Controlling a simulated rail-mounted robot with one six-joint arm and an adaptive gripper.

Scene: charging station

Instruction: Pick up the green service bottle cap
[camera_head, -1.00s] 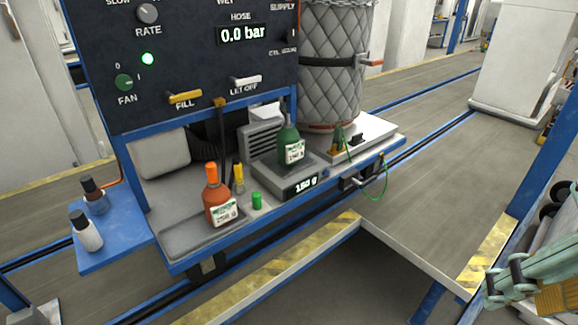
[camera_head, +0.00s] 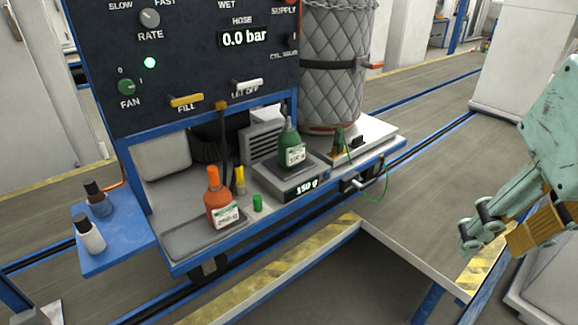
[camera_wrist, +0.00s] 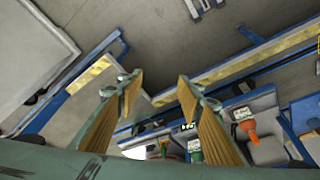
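The green cap (camera_head: 258,203) is a small upright cylinder on the grey bench shelf. It sits between the orange bottle and the scale. The green bottle (camera_head: 290,150) stands on the scale, whose display reads 150 g; the bottle's top narrows to a thin tip. My gripper (camera_head: 473,228) is at the right of the head view, well apart from the bench and the cap. In the wrist view my gripper (camera_wrist: 160,82) has its two yellow-padded fingers spread, with nothing between them. I cannot make out the cap for certain in the wrist view.
The scale (camera_head: 292,181) is to the right. The control panel (camera_head: 190,60) overhangs the shelf. A striped platform edge (camera_head: 275,270) runs in front.

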